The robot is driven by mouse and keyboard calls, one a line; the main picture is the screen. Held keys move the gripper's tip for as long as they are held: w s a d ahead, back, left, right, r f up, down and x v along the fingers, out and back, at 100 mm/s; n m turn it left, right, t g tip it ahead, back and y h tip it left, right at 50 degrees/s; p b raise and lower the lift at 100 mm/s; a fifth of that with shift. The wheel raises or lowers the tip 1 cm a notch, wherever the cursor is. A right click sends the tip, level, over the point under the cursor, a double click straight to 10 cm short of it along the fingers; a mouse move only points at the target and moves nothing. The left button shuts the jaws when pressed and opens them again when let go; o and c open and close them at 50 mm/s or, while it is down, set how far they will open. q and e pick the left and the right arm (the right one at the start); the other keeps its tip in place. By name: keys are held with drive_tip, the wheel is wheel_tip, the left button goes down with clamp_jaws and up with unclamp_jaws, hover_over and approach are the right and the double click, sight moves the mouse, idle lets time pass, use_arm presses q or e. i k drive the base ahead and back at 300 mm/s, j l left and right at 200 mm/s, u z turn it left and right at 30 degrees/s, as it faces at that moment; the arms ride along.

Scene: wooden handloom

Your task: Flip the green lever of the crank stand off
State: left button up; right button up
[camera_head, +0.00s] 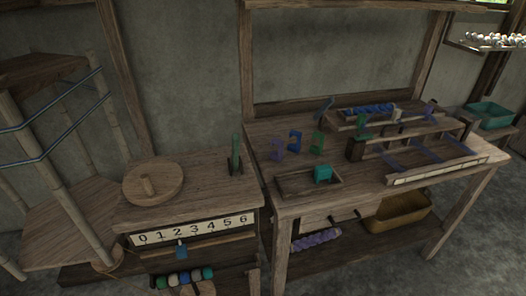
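The crank stand (210,187) is a wooden box-like stand at the centre left, with a number strip from 0 to 6 on its front. The green lever (236,153) stands nearly upright at the right rear of its top, in a small dark base. A round wooden disc (153,182) with a peg handle lies on the left of the top. Neither of my grippers is in view.
A wooden table (375,190) stands right of the crank stand, with coloured small pieces, a tray (296,184) holding a teal block (322,174), and a loom-like frame. A bamboo frame (75,150) stands at the left. A yellow basket (398,215) sits below the table.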

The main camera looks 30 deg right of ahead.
sight(235, 136)
drive_tip(key=k+l, duration=0.1)
drive_tip(key=l, duration=0.55)
drive_tip(key=k+l+z, duration=0.1)
drive_tip(key=l, duration=0.5)
